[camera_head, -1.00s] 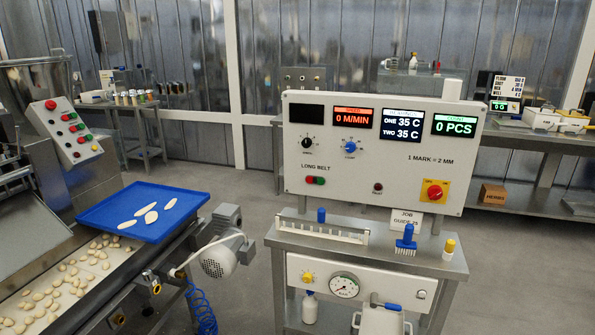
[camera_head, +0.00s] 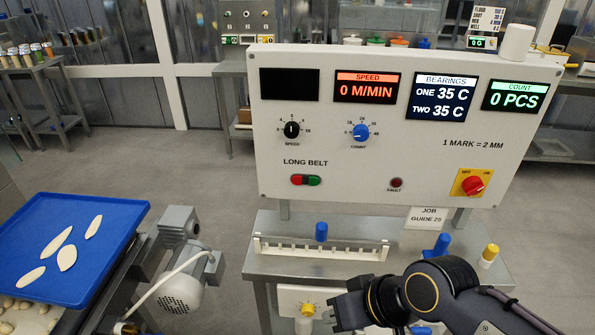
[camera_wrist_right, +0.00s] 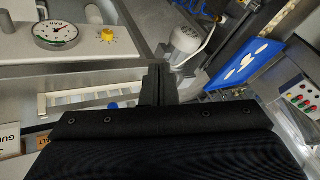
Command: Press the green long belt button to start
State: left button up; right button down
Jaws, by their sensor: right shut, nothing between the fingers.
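The white control panel (camera_head: 330,128) stands upright on a steel bench. Its green long belt button (camera_head: 314,180) sits under the words LONG BELT, to the right of a red button (camera_head: 297,180). The speed display (camera_head: 366,88) reads 0 M/MIN and the count display reads 0 PCS. My right gripper (camera_head: 336,312) is shut and empty, low in front of the bench, below and apart from the button. In the right wrist view its shut fingers (camera_wrist_right: 158,85) point towards the bench and motor; the button is not visible there. My left gripper is not in view.
A white notched rail (camera_head: 320,250) with a blue knob lies on the bench below the panel. A red rotary switch (camera_head: 472,185) is at the panel's lower right. A blue tray (camera_head: 70,245) with pasta pieces and a grey motor (camera_head: 183,290) are at left.

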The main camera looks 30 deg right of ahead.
aim_at(314, 181)
jog(key=shift+s, duration=0.15)
jog(key=w+d+m+t+h+p, duration=0.1)
jog(key=w+d+m+t+p, duration=0.2)
jog(key=w+m, duration=0.6)
jog(key=w+d+f+m+t+h+p, duration=0.1)
jog(key=w+d+m+t+p, duration=0.3)
jog(key=w+m, duration=0.5)
jog(key=shift+w+d+f+p, duration=0.4)
jog(key=shift+w+d, duration=0.8)
jog(key=shift+w, duration=1.55)
jog(key=shift+r, duration=0.15)
jog(key=shift+w, duration=0.1)
jog(key=shift+w+d+p, duration=0.4)
jog(key=shift+w+d, duration=0.35)
jog(key=shift+w, duration=0.45)
jog(key=shift+w+d+p, duration=0.4)
jog(key=shift+w+d, duration=0.4)
jog(key=shift+w, duration=0.45)
jog(key=shift+w+d+p, duration=0.4)
jog(key=shift+w+d, duration=0.35)
jog(key=shift+w, duration=0.45)
